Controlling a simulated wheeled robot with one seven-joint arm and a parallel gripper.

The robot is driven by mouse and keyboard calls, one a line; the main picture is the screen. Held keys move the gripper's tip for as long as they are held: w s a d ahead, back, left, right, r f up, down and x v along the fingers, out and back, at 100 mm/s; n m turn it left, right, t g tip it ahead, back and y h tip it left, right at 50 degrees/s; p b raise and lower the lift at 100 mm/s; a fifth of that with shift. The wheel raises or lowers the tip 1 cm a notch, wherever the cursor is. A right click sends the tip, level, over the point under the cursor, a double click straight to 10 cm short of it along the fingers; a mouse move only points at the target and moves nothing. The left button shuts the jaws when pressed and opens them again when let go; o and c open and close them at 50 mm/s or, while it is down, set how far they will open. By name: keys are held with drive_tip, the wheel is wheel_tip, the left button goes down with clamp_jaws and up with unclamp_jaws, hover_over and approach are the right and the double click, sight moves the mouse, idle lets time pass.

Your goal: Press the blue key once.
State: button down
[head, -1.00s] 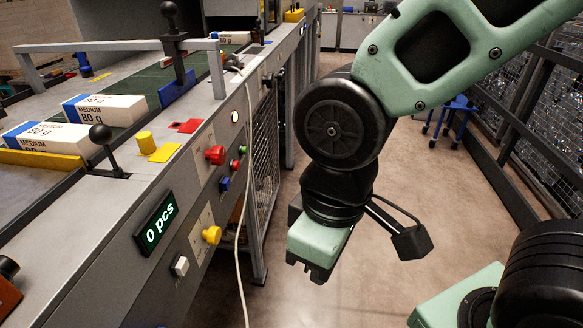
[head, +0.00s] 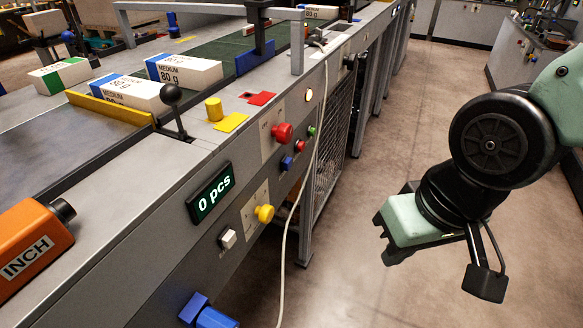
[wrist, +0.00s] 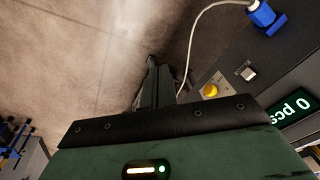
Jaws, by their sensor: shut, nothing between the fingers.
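The blue key (head: 286,162) is a small blue button on the front panel of the grey machine, below and right of the red mushroom knob (head: 282,132). Small red (head: 299,146) and green (head: 311,131) buttons sit in a row beyond it. My gripper (head: 385,242) is over the open floor, to the right of the panel and clear of the blue key. Its fingers (wrist: 152,84) are shut and empty in the wrist view. The blue key cannot be made out in the wrist view.
The display (head: 210,190) reads "0 pcs". A yellow knob (head: 264,213) and a white key (head: 228,238) are lower on the panel. A pale cable (head: 305,190) hangs beside the buttons. A blue plug (head: 212,317) juts out at the bottom. Floor right of the machine is free.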

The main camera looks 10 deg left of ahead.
sight(287, 164)
drive_tip(key=w+a+f+m+t+y+b, duration=0.2)
drive_tip(key=w+a+f+m, duration=0.15)
drive_tip(key=w+m, duration=0.35)
drive_tip(key=w+a+f+m+t+y+b, duration=0.2)
drive_tip(key=w+a+f+m+t, duration=0.1)
drive_tip(key=w+f+m, duration=0.25)
drive_tip(key=w+d+f+m+t+b, duration=0.1)
drive_tip(key=w+m+t+b, duration=0.2)
drive_tip(key=w+m+t, duration=0.3)
drive_tip(key=w+m, duration=0.5)
drive_tip(key=m, duration=0.5)
drive_tip(key=shift+m+t+y+b, duration=0.3)
drive_tip(key=shift+m+t+b, duration=0.05)
drive_tip(key=shift+t, duration=0.05)
drive_tip(key=shift+w+f, duration=0.1)
drive_tip(key=w+a, duration=0.3)
drive_tip(key=a, duration=0.5)
drive_tip(key=shift+a+p, duration=0.2)
drive_tip(key=shift+p, duration=0.1)
